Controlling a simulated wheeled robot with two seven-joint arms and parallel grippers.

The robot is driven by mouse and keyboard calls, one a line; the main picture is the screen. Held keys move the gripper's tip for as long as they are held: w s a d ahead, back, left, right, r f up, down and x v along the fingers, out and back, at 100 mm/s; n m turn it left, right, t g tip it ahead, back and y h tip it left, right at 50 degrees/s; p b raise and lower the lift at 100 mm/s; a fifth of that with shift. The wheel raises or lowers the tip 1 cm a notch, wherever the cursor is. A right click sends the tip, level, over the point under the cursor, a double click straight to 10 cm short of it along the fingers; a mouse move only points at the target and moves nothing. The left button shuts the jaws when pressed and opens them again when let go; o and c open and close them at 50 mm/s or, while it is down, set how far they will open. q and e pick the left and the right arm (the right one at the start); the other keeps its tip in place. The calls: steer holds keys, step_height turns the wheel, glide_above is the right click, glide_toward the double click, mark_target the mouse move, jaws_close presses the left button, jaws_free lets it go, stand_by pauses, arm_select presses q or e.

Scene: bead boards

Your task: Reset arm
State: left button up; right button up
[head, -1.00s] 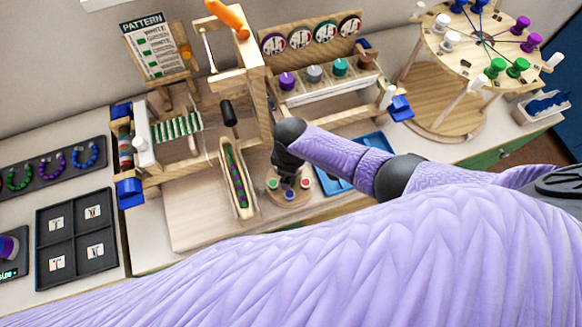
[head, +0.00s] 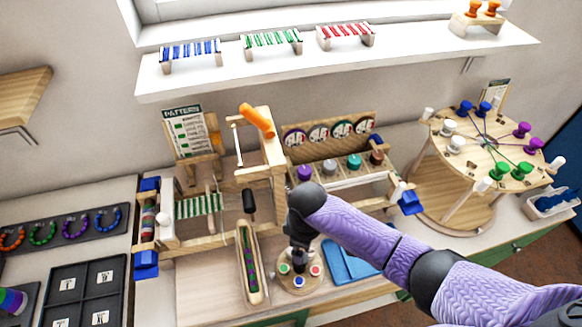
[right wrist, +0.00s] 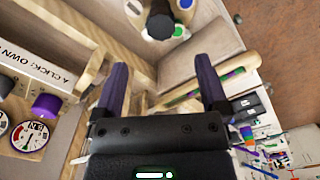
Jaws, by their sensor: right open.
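My right arm (head: 365,235) reaches in from the right in the head view, over the front of the workbench. Its dark wrist end (head: 305,205) is above a small round wooden base (head: 298,285) with coloured buttons. In the right wrist view my right gripper (right wrist: 163,88) has its two dark fingers spread wide, with nothing held between them. Wooden frame parts and a slim wooden shuttle (right wrist: 190,95) show beyond the fingers; the shuttle also lies left of my wrist in the head view (head: 248,262). In the head view I cannot make out the fingers clearly. My left gripper is not in view.
A wooden loom (head: 200,232) and a pattern card (head: 187,132) stand left of my arm. A rack with several dials (head: 330,130) is behind it. A round peg table (head: 485,150) stands right. A black tray (head: 90,295) is at lower left, a blue tray (head: 350,262) beside my arm.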

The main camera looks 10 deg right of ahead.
steer(key=shift+s+a, duration=0.25)
steer(key=shift+a, duration=0.05)
steer(key=s+a+r+m+t+y, duration=0.1)
steer(key=s+a+r+m+y, duration=0.15)
steer(key=s, duration=0.35)
steer(key=s+d+r+m+t+h, duration=0.2)
steer(key=s+d+r+m, duration=0.45)
steer(key=d, duration=0.25)
step_height(320, 180, down, 28)
steer(key=s+r+b, duration=0.1)
steer(key=s+b, duration=0.1)
steer(key=b, duration=0.8)
steer(key=s+d+f+g+b, duration=0.1)
steer(key=s+f+b, duration=0.4)
steer(key=f, duration=0.6)
steer(key=s+d+f+g+b, duration=0.1)
steer(key=s+f+b, duration=0.4)
steer(key=s+f, duration=0.4)
step_height(320, 180, down, 2)
steer(key=shift+d+f+h, duration=0.15)
steer(key=shift+d+h, duration=0.15)
steer(key=shift+h, duration=0.05)
steer(key=shift+s, duration=0.1)
